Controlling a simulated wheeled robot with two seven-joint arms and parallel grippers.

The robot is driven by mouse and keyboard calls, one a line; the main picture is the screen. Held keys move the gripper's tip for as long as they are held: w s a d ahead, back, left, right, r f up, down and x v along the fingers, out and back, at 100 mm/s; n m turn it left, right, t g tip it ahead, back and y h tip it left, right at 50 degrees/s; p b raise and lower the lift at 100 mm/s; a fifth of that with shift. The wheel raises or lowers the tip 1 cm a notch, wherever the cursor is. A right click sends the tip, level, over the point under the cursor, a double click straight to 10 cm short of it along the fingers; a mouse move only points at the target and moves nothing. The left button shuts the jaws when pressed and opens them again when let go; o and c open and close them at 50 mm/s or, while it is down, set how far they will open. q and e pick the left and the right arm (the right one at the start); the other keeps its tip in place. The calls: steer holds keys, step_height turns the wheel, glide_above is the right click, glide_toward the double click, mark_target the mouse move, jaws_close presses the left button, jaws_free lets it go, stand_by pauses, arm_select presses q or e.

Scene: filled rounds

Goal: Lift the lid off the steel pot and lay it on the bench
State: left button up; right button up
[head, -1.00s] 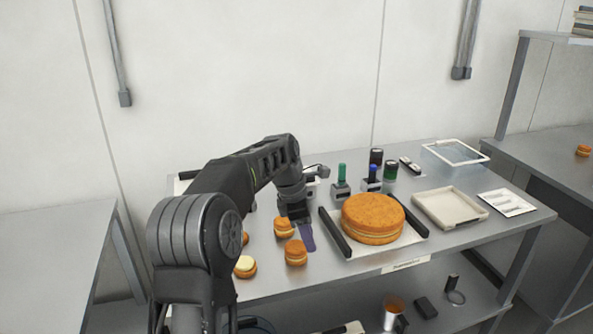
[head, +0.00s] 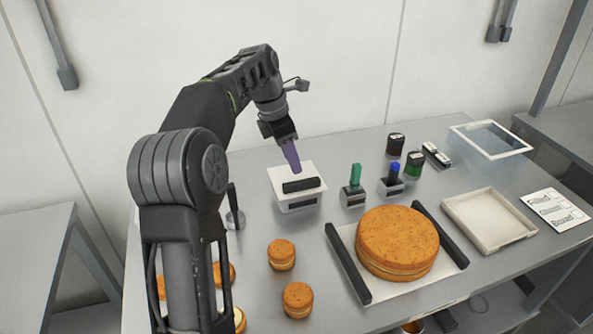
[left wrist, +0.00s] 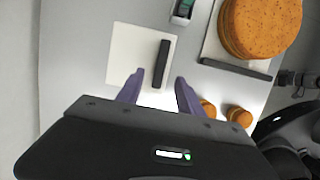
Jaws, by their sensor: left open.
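A squat, pale square pot-like vessel (head: 283,204) stands on the bench, with a dark grip on its front side. A flat pale square lid (head: 283,174) with a black bar handle (head: 302,185) lies on top. The lid (left wrist: 130,58) and its bar (left wrist: 163,63) also show in the left wrist view. My left gripper (head: 292,166) has purple fingers and hangs above the lid, pointing down. In the left wrist view its fingers (left wrist: 159,77) are apart and empty, near one end of the bar. My right gripper is not in view.
The bench (head: 350,230) has bare patches around the vessel. Stampers (head: 354,187), dark jars (head: 395,145) and a large round cake (head: 396,240) on a black-railed board stand to the right. Small filled rounds (head: 282,254) lie in front. A shallow tray (head: 490,218) is further right.

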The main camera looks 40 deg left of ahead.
mark_target(301, 181)
arm_select(q)
steer(key=shift+s+d+r, duration=0.1)
steer(key=shift+s+d, duration=0.05)
steer(key=shift+x, duration=1.35)
steer(key=shift+w+p+x, duration=0.1)
steer(key=shift+p+x, duration=0.2)
steer(key=shift+x, duration=1)
steer(key=shift+w+p+x, duration=0.15)
steer(key=shift+p+x, duration=0.1)
steer(key=shift+x, duration=1.05)
jaws_close()
